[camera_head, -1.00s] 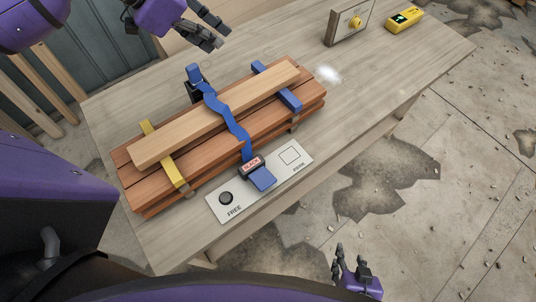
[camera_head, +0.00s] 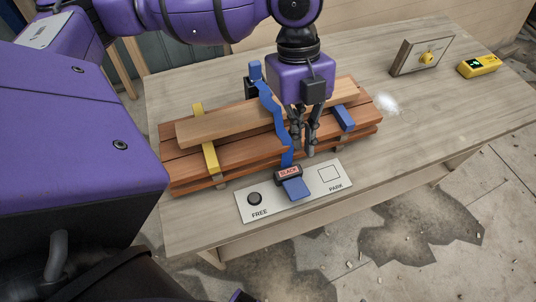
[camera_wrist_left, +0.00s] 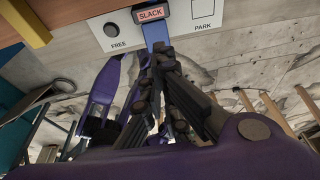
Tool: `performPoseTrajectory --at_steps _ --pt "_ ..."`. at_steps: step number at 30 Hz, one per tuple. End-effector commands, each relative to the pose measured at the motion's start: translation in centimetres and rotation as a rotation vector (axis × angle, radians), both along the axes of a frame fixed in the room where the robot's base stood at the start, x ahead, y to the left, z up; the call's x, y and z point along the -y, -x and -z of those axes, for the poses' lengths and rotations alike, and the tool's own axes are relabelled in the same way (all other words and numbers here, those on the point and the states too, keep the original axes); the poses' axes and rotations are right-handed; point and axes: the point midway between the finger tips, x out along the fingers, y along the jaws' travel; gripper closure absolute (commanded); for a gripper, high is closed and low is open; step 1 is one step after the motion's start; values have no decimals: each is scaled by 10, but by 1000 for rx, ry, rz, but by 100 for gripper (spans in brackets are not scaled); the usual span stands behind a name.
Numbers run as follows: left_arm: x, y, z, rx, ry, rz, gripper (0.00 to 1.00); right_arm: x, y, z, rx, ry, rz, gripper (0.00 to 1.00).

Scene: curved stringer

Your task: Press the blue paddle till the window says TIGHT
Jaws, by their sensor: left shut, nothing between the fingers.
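The blue paddle (camera_head: 296,189) sticks out from the front of a small window (camera_head: 288,172) that reads SLACK. A wavy blue strap (camera_head: 272,108) runs from the window back over the stacked planks. My left gripper (camera_head: 303,151) is shut and empty, fingers pointing down, above the planks just behind the window in the head view. In the left wrist view the paddle (camera_wrist_left: 155,32) lies beyond the shut fingertips (camera_wrist_left: 160,58), which overlap its near end; contact cannot be told. My right gripper is not in view.
The white plate (camera_head: 318,191) carries a round black FREE button (camera_head: 254,199) and a square PARK outline (camera_head: 329,174). A yellow strap (camera_head: 207,143) crosses the planks (camera_head: 250,158). A panel with a yellow knob (camera_head: 424,57) and a yellow device (camera_head: 479,66) stand at the back right.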

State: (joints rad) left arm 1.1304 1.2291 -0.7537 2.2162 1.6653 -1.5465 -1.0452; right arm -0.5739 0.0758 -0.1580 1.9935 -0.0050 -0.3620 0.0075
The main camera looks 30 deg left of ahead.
Motion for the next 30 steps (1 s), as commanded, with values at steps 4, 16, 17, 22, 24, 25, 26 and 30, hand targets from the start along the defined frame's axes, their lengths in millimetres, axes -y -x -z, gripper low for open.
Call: performPoseTrajectory --at_steps 4,16,17,22,24,25,26,30 --pt "1 0 0 2 1 -1 100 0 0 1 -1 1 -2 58" --pt "15 11 61 -4 2 -2 100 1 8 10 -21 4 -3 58" --pt "16 12 67 -4 4 -2 100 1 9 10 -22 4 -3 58" --pt "24 18 100 -2 3 -2 100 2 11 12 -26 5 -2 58" --pt "26 20 110 0 2 -2 100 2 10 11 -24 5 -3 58" --pt "27 21 114 -1 2 -2 100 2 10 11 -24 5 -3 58" --pt "28 21 118 1 2 -2 100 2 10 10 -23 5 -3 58" --pt "30 22 129 4 2 -3 100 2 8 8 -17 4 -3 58"
